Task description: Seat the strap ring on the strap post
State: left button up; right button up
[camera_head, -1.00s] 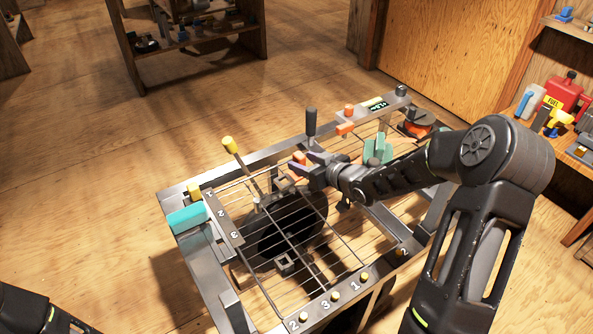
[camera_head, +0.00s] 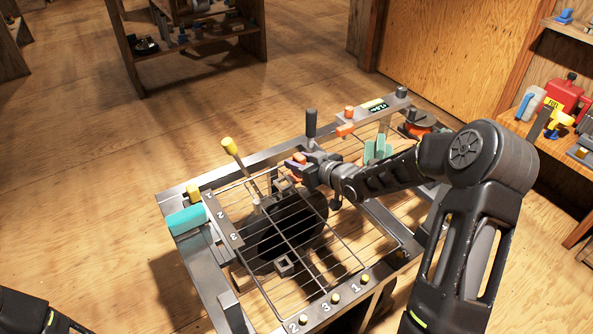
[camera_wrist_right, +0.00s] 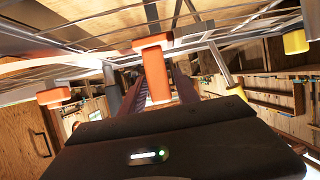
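My right gripper (camera_head: 299,162) is over the far edge of the wire-grid rack (camera_head: 205,298). Its fingers close around an orange-topped knob (camera_head: 298,157), and the orange shaft also shows between both fingers in the right wrist view (camera_wrist_right: 156,72). I cannot tell for certain which parts are the strap ring and the strap post; no strap is clearly visible. The fingertips partly hide the knob's lower end. Part of my left arm shows at the bottom left of the head view, but its gripper is out of view.
A dark upright handle (camera_head: 311,124) and a yellow-tipped lever (camera_head: 229,146) stand close to the gripper.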

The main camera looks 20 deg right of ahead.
grip_shut()
dwell(0.5)
notch_tip(320, 180, up, 10)
jog(key=p, duration=0.3)
dwell(0.6)
